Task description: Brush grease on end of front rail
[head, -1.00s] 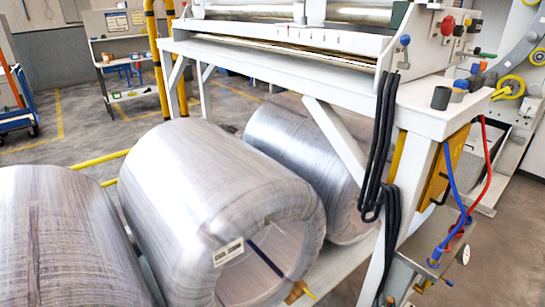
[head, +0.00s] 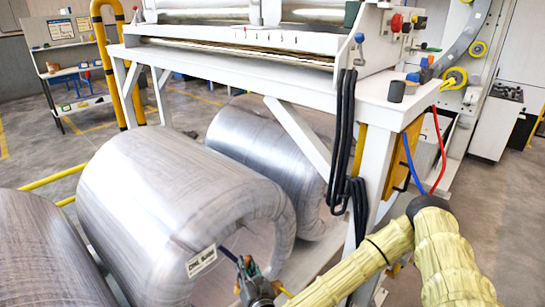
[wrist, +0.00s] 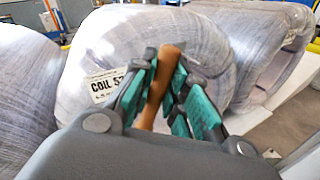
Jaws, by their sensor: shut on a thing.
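My gripper (head: 254,275) is at the open near end of the middle wrapped coil. In the wrist view my gripper (wrist: 167,72) has its green-padded fingers shut on a brown wooden handle (wrist: 158,85), which looks like that of the brush. The bristles cannot be made out. I cannot tell which part is the front rail's end. A small yellow tip (head: 287,292) shows just right of the gripper. No grease can be made out.
The middle coil (head: 170,215) bears a white label (head: 202,261); other coils stand left (head: 40,250) and behind (head: 275,140). The white machine frame (head: 378,175), with black cables (head: 340,150) and blue and red hoses, stands right. Open floor lies far right.

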